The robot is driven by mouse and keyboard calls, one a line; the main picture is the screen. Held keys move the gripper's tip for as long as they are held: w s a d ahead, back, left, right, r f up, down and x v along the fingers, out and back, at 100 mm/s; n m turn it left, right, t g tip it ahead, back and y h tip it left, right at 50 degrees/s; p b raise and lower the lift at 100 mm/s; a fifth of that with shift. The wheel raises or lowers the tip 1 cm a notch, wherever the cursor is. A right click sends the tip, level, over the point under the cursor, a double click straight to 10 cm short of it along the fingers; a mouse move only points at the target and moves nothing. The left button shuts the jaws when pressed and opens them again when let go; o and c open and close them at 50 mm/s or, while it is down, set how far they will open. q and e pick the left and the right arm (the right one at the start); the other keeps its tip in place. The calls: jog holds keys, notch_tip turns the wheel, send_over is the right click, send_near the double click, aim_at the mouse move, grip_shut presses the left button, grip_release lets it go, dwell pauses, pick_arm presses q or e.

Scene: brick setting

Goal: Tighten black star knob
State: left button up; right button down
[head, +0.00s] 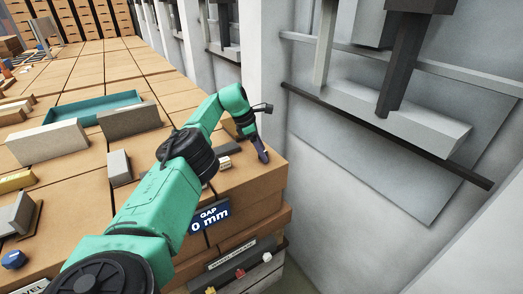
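My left arm, teal with black joints, reaches up from the bottom left of the head view. My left gripper (262,154) is at its far end, pointing down at the right edge of the brown block surface. It is small and dark here, and I cannot tell whether its fingers are open or shut, or whether they touch anything. I cannot make out the black star knob; it may be hidden behind the arm or gripper. My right gripper is not in view.
A teal tray (92,107), grey blocks (119,167), a yellow block (17,181) and a blue knob (13,259) lie to the left. A grey wall panel (345,150) stands right.

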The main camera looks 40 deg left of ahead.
pick_arm(q)
jog(key=b+v, duration=0.1)
jog(key=v, duration=0.4)
jog(key=shift+r, duration=0.1)
jog(key=p+v, duration=0.2)
jog(key=v, duration=0.7)
jog(key=shift+r, duration=0.2)
jog(key=shift+s, duration=0.1)
